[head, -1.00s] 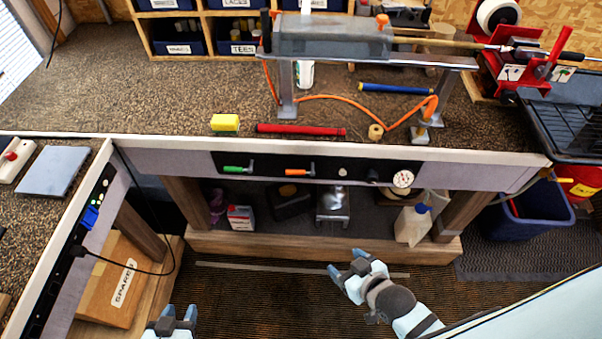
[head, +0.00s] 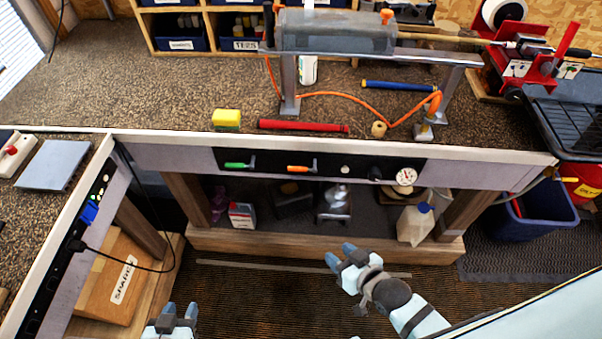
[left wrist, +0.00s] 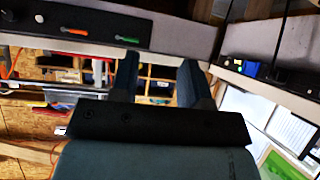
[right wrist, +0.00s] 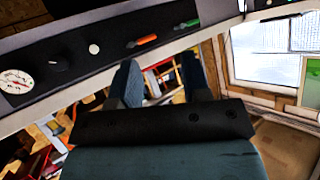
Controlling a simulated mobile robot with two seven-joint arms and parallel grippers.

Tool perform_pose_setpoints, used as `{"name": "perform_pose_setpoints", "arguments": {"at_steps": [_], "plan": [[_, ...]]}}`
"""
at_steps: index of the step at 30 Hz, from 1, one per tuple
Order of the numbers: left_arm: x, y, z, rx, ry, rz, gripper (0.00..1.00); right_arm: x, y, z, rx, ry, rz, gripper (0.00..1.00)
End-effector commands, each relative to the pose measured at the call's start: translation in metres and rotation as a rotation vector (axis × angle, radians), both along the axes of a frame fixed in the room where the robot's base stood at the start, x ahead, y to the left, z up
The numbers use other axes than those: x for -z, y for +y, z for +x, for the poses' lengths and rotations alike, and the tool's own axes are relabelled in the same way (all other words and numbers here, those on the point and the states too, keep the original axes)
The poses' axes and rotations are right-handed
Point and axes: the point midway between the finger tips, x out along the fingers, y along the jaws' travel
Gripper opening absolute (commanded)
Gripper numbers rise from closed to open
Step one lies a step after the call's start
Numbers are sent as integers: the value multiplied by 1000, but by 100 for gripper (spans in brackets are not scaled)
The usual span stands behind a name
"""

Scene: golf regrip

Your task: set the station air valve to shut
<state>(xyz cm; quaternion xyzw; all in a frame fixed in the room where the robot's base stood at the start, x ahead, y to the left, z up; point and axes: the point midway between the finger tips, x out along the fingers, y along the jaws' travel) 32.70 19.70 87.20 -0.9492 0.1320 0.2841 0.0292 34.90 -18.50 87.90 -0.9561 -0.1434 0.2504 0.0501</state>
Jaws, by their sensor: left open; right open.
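A black panel (head: 265,170) on the bench front carries a green-handled lever (head: 238,165), an orange-handled lever (head: 301,168), a black knob (head: 374,174) and a round gauge (head: 406,176). Both levers lie roughly level, pointing left in the head view. I cannot read which is the station air valve. The left wrist view also shows the green lever (left wrist: 101,40) and orange lever (left wrist: 66,31); so does the right wrist view, green (right wrist: 187,25) and orange (right wrist: 146,40). My left gripper (head: 180,311) is open and empty, low in front of the bench. My right gripper (head: 340,256) is open and empty below the panel.
A lower shelf holds a white jug (head: 415,225). A side bench stands left; a blue bin (head: 540,212) stands right.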

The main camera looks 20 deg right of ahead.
Motion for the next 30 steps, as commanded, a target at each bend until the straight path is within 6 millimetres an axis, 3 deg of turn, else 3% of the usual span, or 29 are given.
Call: {"name": "perform_pose_setpoints", "arguments": {"at_steps": [1, 6, 11, 15, 18, 23, 30], "plan": [[27, 0, 0, -1, 4, -3, 42, 21, 4, 20, 6, -32, 104, 43], [83, -2, 1, -7, 29, -17, 42, 46, 8, 88, 59, -80, 649, 43], [117, -7, 3, -11, 48, -32, 42, 57, -16, 139, 105, -59, 1076, 43], [122, -11, 6, -15, 44, -49, 42, 57, -35, 163, 132, -40, 1288, 43], [121, -12, 6, -18, 49, -54, 42, 54, -40, 172, 142, -35, 1345, 43], [118, -13, 7, -21, 47, -58, 42, 49, -34, 187, 143, -34, 1354, 43], [117, -11, 7, -19, 42, -51, 42, 41, -13, 233, 142, -36, 1352, 43]]}}
